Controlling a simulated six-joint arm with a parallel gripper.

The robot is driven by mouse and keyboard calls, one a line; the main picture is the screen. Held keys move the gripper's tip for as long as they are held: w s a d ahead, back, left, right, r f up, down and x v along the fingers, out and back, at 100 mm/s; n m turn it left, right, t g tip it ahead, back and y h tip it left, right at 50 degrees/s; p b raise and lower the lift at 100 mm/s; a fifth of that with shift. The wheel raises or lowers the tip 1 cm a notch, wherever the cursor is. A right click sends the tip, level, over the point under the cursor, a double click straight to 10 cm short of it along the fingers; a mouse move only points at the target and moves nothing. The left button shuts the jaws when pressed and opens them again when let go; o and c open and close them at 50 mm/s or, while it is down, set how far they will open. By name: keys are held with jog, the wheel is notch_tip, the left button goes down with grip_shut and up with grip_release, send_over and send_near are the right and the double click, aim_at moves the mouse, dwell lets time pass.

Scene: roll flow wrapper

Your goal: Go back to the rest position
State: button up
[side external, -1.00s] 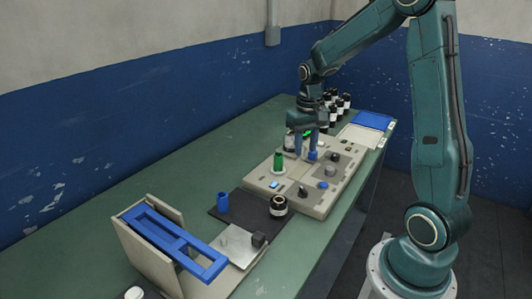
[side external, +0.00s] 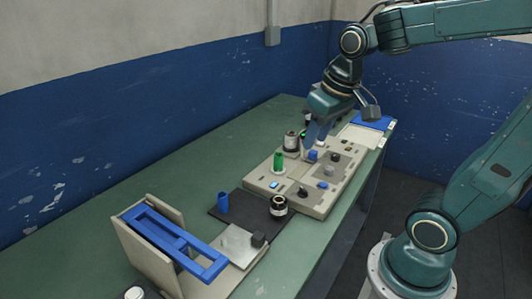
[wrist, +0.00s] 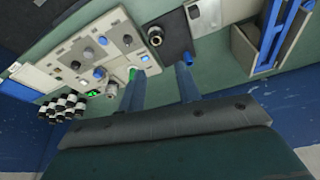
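My gripper (side external: 316,137) is in the air above the far part of the beige control panel (side external: 318,200) in the side view, tilted. In the wrist view its two blue-grey fingers (wrist: 158,76) stand apart with nothing held between them. The panel also shows at the upper left of the wrist view (wrist: 65,77).
A blue frame (side external: 172,240) stands at the near end. The green table's left side (side external: 185,160) is clear.

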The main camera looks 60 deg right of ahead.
jog(key=s+a+r+n+t, duration=0.1)
jog(key=s+a, duration=0.3)
jog(key=s, duration=0.4)
jog(key=shift+a+r+n+t+y, duration=0.15)
jog(key=shift+a+n+t+y, duration=0.25)
jog(key=shift+n, duration=0.3)
